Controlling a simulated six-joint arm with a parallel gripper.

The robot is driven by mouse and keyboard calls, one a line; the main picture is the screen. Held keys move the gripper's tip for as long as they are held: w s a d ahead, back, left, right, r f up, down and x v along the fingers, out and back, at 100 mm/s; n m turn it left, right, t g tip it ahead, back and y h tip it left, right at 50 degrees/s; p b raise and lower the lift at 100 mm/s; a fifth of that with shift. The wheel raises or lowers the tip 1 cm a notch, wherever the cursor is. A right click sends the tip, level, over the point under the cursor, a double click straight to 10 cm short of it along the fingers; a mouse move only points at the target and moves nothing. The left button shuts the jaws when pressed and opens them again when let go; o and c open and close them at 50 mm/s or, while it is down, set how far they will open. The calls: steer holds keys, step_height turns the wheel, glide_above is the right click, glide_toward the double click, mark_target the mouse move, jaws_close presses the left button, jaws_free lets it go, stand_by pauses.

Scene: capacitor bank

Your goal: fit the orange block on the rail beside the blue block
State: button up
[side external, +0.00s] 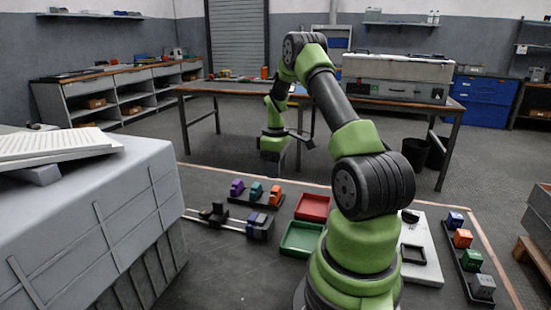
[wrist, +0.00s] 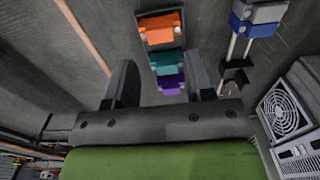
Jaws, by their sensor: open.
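An orange block (side external: 275,195) sits at one end of a dark tray beside a teal block (side external: 256,191) and a purple block (side external: 237,187). It also shows in the wrist view (wrist: 160,30). A blue block (side external: 251,222) is on the pale rail (side external: 230,227), against a grey block (wrist: 265,12). A black bracket (wrist: 235,73) stands further along the rail. My gripper (side external: 272,157) is raised above the tray, open and empty. In the wrist view, its fingers (wrist: 162,60) lie either side of the teal and purple blocks, with the orange block beyond them.
A red tray (side external: 312,208) and a green tray (side external: 288,249) are right of the rail. Another dark rack at the right holds blue, orange (side external: 462,238), green and grey blocks. A white board (side external: 430,278) lies beside my base. A large grey machine (side external: 90,200) stands at left.

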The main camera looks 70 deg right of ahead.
mark_target(276, 188)
steer(key=shift+f, duration=2.8)
steer(key=c, duration=0.7)
steer(key=shift+o, duration=0.2)
steer(key=shift+r, duration=3.55)
